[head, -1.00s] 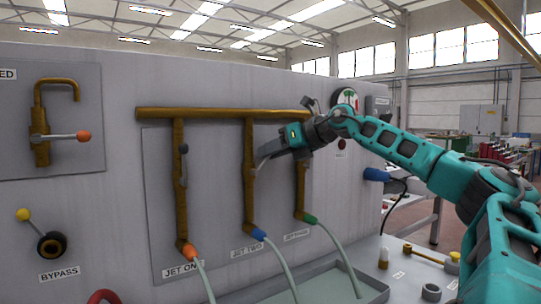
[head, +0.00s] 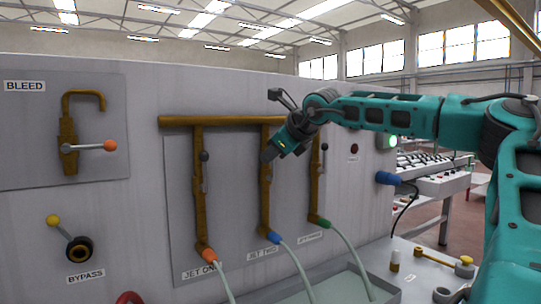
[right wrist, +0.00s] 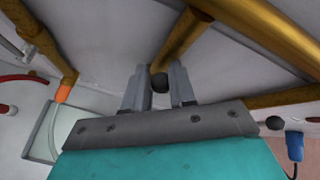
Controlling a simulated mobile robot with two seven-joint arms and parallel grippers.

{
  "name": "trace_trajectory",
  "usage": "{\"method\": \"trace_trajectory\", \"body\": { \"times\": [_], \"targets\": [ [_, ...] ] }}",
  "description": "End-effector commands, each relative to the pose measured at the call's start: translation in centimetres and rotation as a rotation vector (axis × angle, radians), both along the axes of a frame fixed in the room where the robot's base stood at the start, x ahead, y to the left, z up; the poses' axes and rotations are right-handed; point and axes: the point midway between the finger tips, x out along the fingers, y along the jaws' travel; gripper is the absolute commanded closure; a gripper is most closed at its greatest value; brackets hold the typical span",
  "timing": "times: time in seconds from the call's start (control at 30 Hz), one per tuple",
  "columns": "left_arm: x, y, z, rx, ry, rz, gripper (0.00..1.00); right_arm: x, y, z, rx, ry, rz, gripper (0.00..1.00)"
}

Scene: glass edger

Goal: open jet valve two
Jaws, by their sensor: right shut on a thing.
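The jet two pipe (head: 265,205) is a brown vertical pipe with a blue fitting (head: 273,237) at its foot, labelled JET TWO (head: 262,252). My right gripper (head: 270,153) is at its upper part and hides its lever there. In the right wrist view, my gripper's two grey fingers (right wrist: 160,88) stand either side of a dark round knob (right wrist: 159,82) and are shut on it. The knob sits in front of a brown pipe (right wrist: 182,36). The lever's shaft and exact angle are hidden. My left gripper is in no view.
The jet one lever (head: 204,157) and jet three lever (head: 324,147) stand upright on either side. A brown header pipe (head: 220,120) runs above. The bleed lever (head: 109,146) and bypass lever (head: 53,219) are at left. A tray (head: 350,290) lies below.

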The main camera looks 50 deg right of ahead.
Motion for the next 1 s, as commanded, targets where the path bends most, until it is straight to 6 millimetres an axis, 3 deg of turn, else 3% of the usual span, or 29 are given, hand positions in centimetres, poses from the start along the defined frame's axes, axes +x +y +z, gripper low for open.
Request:
{"method": "trace_trajectory", "body": {
  "times": [0.03, 0.6, 0.63, 0.83, 1.0],
  "targets": [
    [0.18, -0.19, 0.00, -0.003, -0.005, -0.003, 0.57, -0.13, -0.29, -0.73, -0.019, 0.023, -0.003, 1.00],
    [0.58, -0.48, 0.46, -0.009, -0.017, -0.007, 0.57, -0.16, -0.30, -0.63, -0.044, 0.031, 0.000, 1.00],
    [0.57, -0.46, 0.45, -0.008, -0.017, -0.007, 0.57, -0.15, -0.30, -0.62, -0.044, 0.032, 0.000, 0.71],
    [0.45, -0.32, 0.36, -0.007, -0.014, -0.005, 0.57, -0.12, -0.23, -0.41, -0.041, 0.025, 0.000, 0.52],
    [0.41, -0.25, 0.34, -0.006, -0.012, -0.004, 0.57, -0.09, -0.20, -0.22, -0.040, 0.021, 0.000, 0.52]
  ]
}}
